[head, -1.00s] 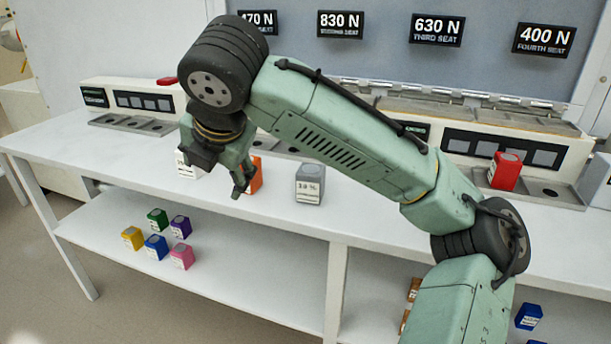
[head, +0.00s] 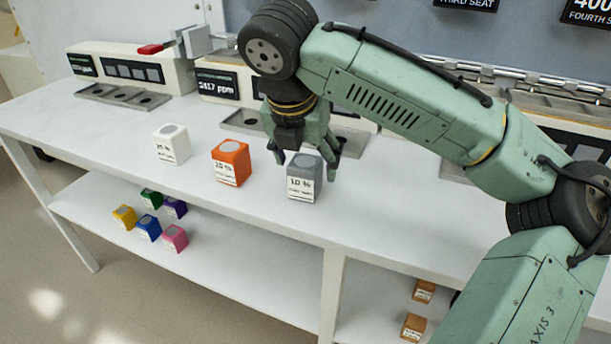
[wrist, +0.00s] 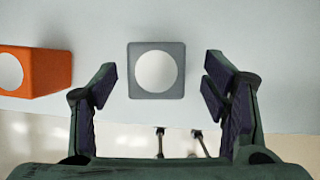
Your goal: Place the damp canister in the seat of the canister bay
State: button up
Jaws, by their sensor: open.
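Three canisters stand upright on the bench: a white one (head: 172,145), an orange one (head: 231,162) and a grey one (head: 304,178). Each has a percent label; the grey one appears to read 10 %, and I cannot tell from the labels which one is damp. My gripper (head: 305,166) is open above the grey canister. In the wrist view the grey canister (wrist: 157,95) lies between the open fingers, apart from both. The orange canister (wrist: 40,72) is to the left. Low trays with round seats (head: 124,96) front the display units; which is the canister bay is unclear.
Display units (head: 130,72) line the bench's back, one with a red-ended lever (head: 151,49). My arm hides much of the right side. Several coloured blocks (head: 148,228) and brown ones (head: 414,327) sit on the lower shelf. The bench front (head: 110,160) is clear to the left.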

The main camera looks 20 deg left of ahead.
jog(key=x, duration=0.5)
jog(key=shift+w+a, duration=0.1)
jog(key=shift+a, duration=0.1)
jog(key=shift+c, duration=0.3)
jog(key=c, duration=1.4)
jog(key=shift+o, duration=0.2)
jog(key=shift+r, duration=0.1)
